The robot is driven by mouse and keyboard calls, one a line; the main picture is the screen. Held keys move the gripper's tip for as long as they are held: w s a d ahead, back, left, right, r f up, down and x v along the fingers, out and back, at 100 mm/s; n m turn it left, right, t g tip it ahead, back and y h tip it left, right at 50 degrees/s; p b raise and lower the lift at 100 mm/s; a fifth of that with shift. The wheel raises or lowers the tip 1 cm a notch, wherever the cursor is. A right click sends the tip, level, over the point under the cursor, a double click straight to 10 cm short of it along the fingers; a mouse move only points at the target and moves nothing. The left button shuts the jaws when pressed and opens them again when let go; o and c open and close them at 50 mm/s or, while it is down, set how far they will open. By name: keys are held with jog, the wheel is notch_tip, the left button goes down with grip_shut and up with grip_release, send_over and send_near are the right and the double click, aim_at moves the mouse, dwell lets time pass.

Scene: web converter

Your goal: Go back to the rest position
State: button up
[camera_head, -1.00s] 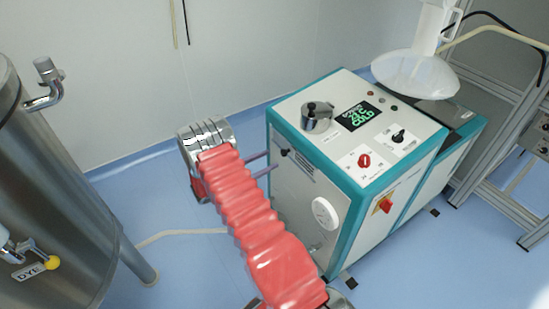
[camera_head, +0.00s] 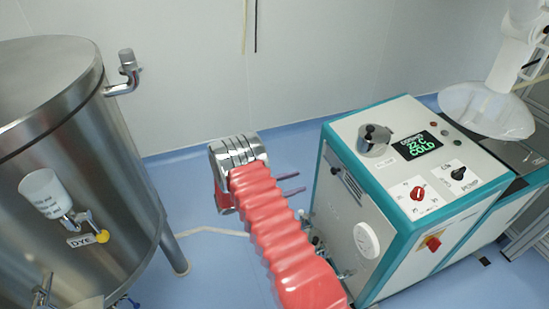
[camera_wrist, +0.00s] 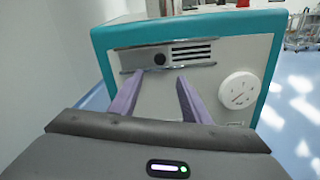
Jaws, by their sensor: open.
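My gripper (camera_head: 290,183) extends from my red-sleeved arm in the head view, between the steel tank and the teal-and-white machine. Its two purple fingers are apart with nothing between them. In the wrist view my gripper (camera_wrist: 158,92) points at the side panel of the machine (camera_wrist: 215,85), which has a vent slot and a round white dial. In the head view the fingertips stand apart from the machine's side.
The machine (camera_head: 345,215) has a display reading 22°C COLD, knobs and a red switch. A white funnel-like vessel (camera_head: 485,110) is at upper right. Blue floor (camera_head: 205,265) lies open between tank and machine.

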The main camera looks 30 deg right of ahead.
jog(key=s+f+m+g+y, duration=0.1)
jog(key=s+f+g+y, duration=0.1)
jog(key=s+f, duration=0.3)
jog(key=s+a+r+m+g+y, duration=0.2)
jog(key=s+a+r+m+y, duration=0.15)
jog(key=s+a+y, duration=0.2)
jog(key=s+a+r+m+t+y, duration=0.3)
jog(key=s+a+r, duration=0.2)
jog(key=r, duration=0.5)
jog(key=s+a+r+m+t+y, duration=0.3)
jog(key=s+a+r, duration=0.3)
jog(key=r, duration=0.5)
jog(key=s+a+r+m+t+y, duration=0.3)
jog(key=a+r, duration=0.4)
jog(key=r, duration=0.4)
jog(key=shift+s+a+r+t+y, duration=0.25)
jog(key=shift+s+t+y, duration=0.5)
jog(key=shift+s+t, duration=0.55)
jog(key=shift+s, duration=0.1)
